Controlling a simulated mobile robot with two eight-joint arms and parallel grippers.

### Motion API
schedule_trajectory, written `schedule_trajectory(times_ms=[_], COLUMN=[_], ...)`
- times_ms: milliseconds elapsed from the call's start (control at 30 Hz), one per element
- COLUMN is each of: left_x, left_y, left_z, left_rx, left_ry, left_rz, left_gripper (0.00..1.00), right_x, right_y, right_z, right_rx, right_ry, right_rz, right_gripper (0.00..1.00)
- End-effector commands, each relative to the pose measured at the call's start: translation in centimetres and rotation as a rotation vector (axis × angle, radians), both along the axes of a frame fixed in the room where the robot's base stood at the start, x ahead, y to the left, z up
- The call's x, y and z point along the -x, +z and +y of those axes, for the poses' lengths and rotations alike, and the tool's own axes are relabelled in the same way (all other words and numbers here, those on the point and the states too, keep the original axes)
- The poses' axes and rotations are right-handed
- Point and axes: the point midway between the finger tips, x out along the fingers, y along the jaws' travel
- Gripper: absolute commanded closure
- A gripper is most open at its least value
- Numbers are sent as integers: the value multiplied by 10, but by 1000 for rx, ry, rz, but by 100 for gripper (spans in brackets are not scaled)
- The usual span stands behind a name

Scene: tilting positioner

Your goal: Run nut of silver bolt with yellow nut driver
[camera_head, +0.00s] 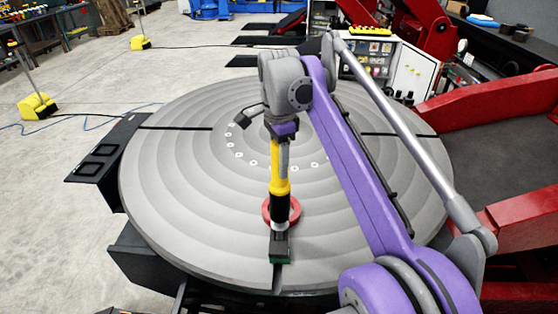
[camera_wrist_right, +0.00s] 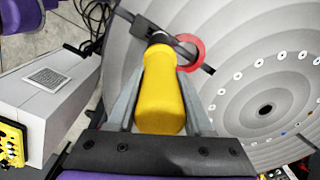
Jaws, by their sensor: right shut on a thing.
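My right gripper (camera_head: 282,152) points down over the round grey positioner table (camera_head: 185,205). It is shut on the yellow nut driver (camera_head: 280,182), whose black lower part points down toward the table's front slot. In the right wrist view the yellow handle (camera_wrist_right: 160,100) sits between the two grey fingers. A red ring (camera_head: 268,212) shows behind the driver's lower end; it also shows in the right wrist view (camera_wrist_right: 198,52). A dark green block (camera_head: 279,250) stands at the front slot. The silver bolt and its nut cannot be made out clearly. My left gripper is out of view.
The rest of the table top is mostly clear, with a ring of small pale holes around its centre. Red machine arms (camera_head: 490,105) stand at the right. A white cabinet (camera_head: 410,70) stands behind. Yellow-footed stands (camera_head: 37,106) are on the floor at the left.

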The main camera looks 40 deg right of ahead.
Motion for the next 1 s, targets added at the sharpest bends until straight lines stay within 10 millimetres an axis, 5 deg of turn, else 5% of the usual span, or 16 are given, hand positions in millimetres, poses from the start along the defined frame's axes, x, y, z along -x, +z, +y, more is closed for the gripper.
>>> schedule_trajectory(times_ms=[1000], left_x=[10], left_y=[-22], left_z=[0], left_rx=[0], left_ry=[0], left_rz=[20], left_gripper=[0], right_x=[0], right_y=[-35], right_z=[0], right_rx=[0], right_ry=[0], right_rz=[0], right_gripper=[100])
